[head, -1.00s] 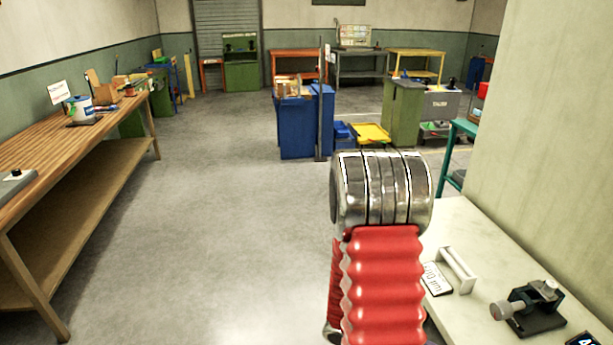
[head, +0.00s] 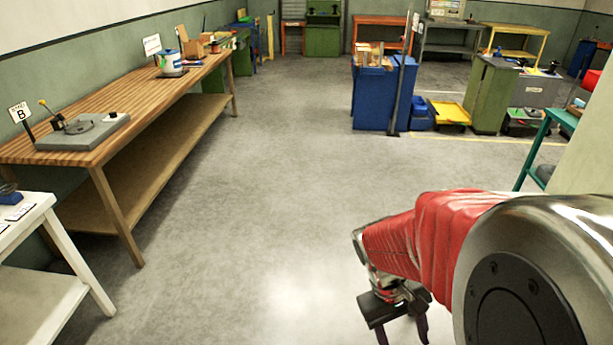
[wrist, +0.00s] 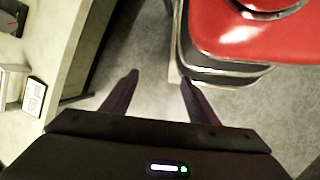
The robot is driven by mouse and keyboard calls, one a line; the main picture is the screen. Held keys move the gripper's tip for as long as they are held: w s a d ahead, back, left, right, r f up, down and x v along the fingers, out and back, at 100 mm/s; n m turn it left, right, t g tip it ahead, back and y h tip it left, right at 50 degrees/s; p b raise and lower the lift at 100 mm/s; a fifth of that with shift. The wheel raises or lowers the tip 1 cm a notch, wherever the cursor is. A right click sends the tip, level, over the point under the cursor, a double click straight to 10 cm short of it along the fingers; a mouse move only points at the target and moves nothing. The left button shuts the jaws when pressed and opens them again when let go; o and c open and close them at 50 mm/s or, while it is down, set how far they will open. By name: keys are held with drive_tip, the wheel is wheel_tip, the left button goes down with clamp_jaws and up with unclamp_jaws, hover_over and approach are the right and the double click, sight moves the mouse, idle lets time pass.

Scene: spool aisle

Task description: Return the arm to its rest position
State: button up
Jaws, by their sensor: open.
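My arm, in a red sleeve with a polished metal joint, fills the lower right of the head view. My gripper (head: 405,325) hangs at its end, low over the grey floor, pointing down. In the wrist view its two dark fingers (wrist: 155,85) stand apart with nothing between them. Part of my red and black body shows beside the right finger in that view.
A long wooden bench (head: 140,105) runs along the left wall, with a white table (head: 35,240) in front of it. Blue bins (head: 378,95), a yellow tray (head: 450,112) and a green cabinet (head: 490,95) stand farther back. The middle floor is clear.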

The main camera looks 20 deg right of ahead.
drive_tip(key=w+a+r+t+y, duration=0.1)
drive_tip(key=w+a+r+t, duration=0.1)
drive_tip(key=a+r, duration=0.3)
drive_tip(key=w+a+r+t, duration=0.2)
drive_tip(key=a+r+t, duration=0.2)
drive_tip(key=a+r, duration=0.1)
drive_tip(key=w+a+r+n+t+y, duration=0.1)
drive_tip(key=w+a+r+t, duration=0.1)
drive_tip(key=a+r, duration=0.3)
drive_tip(key=shift+w+a+r+t+y, duration=0.25)
drive_tip(key=shift+r+t, duration=0.35)
drive_tip(key=shift+r, duration=0.35)
drive_tip(key=shift+c, duration=0.4)
